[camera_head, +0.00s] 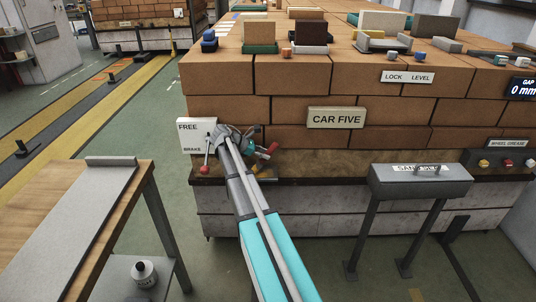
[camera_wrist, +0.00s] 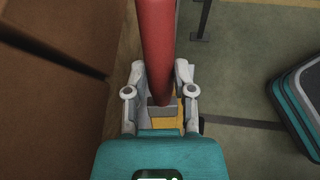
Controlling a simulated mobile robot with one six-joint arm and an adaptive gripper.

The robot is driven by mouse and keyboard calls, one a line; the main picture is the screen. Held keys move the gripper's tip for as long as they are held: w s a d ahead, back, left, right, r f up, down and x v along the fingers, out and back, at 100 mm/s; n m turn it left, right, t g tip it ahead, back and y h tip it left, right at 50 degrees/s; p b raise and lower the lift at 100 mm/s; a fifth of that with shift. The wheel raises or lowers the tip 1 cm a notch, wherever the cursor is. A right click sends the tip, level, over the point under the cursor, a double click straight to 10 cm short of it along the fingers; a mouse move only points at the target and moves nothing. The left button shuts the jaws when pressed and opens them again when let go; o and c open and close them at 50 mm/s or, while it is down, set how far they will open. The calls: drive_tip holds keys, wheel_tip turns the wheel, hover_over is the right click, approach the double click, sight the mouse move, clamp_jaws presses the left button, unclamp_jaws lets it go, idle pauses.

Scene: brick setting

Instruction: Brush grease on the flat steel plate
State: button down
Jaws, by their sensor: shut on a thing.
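A long flat grey steel plate (camera_head: 70,225) lies on the wooden table at the left, with a raised grey strip at its far end. My gripper (camera_head: 262,146) is in front of the brick-loaded car, right of the FREE/BRAKE sign. A yellow piece (camera_wrist: 181,110) shows behind the fingers.
The FREE/BRAKE sign (camera_head: 196,136) and a red-knobbed lever (camera_head: 205,168) are close left of my gripper. A grey sandbox (camera_head: 420,181) on legs stands at the right. A small can (camera_head: 145,272) stands on the left table's lower shelf. Green floor lies open between table and car.

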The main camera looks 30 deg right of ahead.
drive_tip(key=shift+w+a, duration=0.4)
drive_tip(key=shift+a, duration=0.2)
drive_tip(key=shift+w+a, duration=0.5)
drive_tip(key=shift+a, duration=0.2)
drive_tip(key=shift+w+a, duration=0.45)
drive_tip(key=shift+a, duration=0.25)
drive_tip(key=shift+w+a+r, duration=0.1)
drive_tip(key=shift+w+a, duration=0.35)
drive_tip(key=shift+a, duration=0.25)
drive_tip(key=shift+w+a, duration=0.45)
drive_tip(key=shift+a, duration=0.2)
drive_tip(key=shift+w+d, duration=0.25)
drive_tip(key=shift+w, duration=0.15)
